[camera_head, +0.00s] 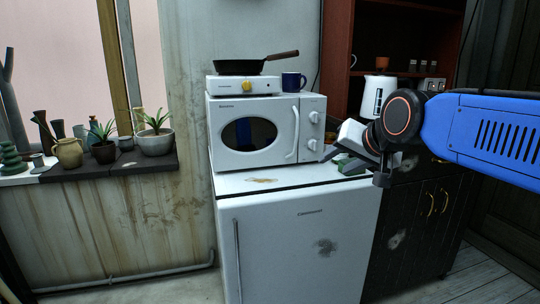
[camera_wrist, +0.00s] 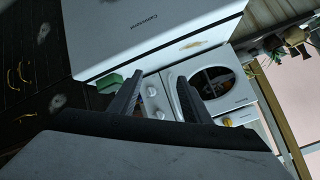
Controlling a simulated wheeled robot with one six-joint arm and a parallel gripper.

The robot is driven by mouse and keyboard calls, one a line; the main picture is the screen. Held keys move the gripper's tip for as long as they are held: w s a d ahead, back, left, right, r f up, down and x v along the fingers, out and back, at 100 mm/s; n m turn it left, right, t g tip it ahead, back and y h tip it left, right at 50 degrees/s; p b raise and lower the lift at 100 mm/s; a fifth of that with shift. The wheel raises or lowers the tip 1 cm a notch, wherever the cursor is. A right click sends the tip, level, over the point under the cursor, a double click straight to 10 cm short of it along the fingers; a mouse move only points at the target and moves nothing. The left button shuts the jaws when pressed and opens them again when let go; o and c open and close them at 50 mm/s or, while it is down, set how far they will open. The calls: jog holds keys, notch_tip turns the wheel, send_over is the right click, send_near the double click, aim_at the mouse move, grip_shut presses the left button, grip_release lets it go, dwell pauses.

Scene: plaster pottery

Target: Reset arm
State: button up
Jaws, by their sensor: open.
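My gripper (camera_head: 362,150) hangs at the right of the head view, in front of the right side of the white microwave (camera_head: 224,155). In the wrist view my gripper (camera_wrist: 157,100) shows two dark fingers spread apart with nothing between them. The microwave's knobs and handle show behind the fingers in the wrist view. My blue arm reaches in from the right edge of the head view. Whether the gripper touches anything cannot be told.
The microwave stands on a white fridge (camera_head: 290,250). A white kettle (camera_head: 375,97) and dark cabinet (camera_head: 415,225) are right. Potted plants (camera_head: 155,140) line the left ledge.

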jog(key=s+d+f+n+g+h, duration=0.1)
jog(key=s+d+f, duration=0.5)
jog(key=s+f, duration=0.6)
jog(key=s+d+f+n+g+h, duration=0.2)
jog(key=s+d+f+g, duration=0.2)
jog(key=s+f, duration=0.8)
jog(key=shift+d+g, duration=0.3)
jog(key=shift+d, duration=0.8)
